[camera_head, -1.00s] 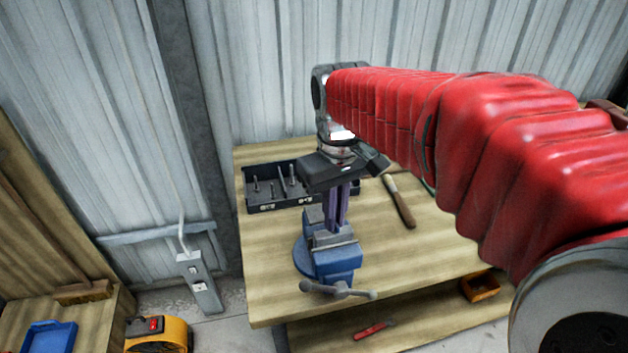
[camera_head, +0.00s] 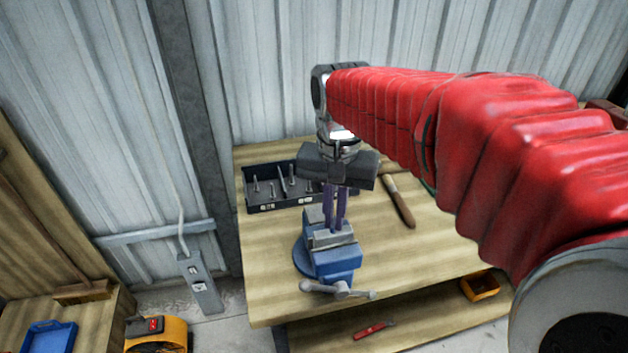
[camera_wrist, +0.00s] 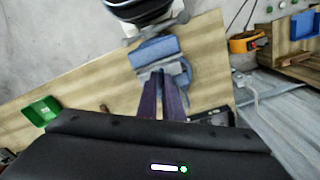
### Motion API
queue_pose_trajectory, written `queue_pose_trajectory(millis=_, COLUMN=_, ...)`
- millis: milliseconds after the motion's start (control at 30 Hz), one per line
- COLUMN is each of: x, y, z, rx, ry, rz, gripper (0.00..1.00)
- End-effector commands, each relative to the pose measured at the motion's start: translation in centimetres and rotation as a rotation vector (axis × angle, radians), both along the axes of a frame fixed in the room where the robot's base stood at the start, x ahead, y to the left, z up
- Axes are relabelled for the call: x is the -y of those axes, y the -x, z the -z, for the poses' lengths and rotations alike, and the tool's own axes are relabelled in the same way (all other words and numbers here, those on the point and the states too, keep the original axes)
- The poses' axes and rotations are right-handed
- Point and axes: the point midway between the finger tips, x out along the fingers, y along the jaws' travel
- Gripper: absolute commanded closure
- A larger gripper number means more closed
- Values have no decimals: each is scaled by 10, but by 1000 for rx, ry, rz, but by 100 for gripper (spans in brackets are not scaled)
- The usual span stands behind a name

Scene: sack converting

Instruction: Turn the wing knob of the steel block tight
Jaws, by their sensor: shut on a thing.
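A blue bench vise (camera_head: 336,262) stands on the wooden workbench, with a grey steel piece (camera_head: 338,239) at its top; I cannot tell vise jaw from steel block there. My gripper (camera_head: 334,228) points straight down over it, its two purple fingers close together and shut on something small. In the wrist view the fingertips (camera_wrist: 161,78) meet the grey top beside the blue vise body (camera_wrist: 155,50). The wing knob is not visible; the fingertips cover that spot.
A black tray (camera_head: 249,206) with several upright bolts sits behind left of the vise. A wooden-handled tool (camera_head: 399,203) lies to the right. The vise handle (camera_head: 340,290) sticks out in front. A yellow bin (camera_head: 480,287) and red tool (camera_head: 373,329) are on the lower shelf.

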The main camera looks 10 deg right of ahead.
Motion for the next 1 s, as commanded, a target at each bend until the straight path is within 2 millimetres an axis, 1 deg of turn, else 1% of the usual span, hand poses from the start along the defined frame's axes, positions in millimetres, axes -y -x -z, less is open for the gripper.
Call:
queue_pose_trajectory(millis=467, x=0, y=-1, z=-1, rx=4, ry=0, rz=21, gripper=100)
queue_pose_trajectory(millis=500, x=0, y=-1, z=-1, rx=4, ry=0, rz=21, gripper=92)
queue_pose_trajectory(millis=767, x=0, y=0, z=0, rx=1, ry=0, rz=20, gripper=74)
queue_pose_trajectory(millis=1000, x=0, y=0, z=0, rx=1, ry=1, rz=19, gripper=74)
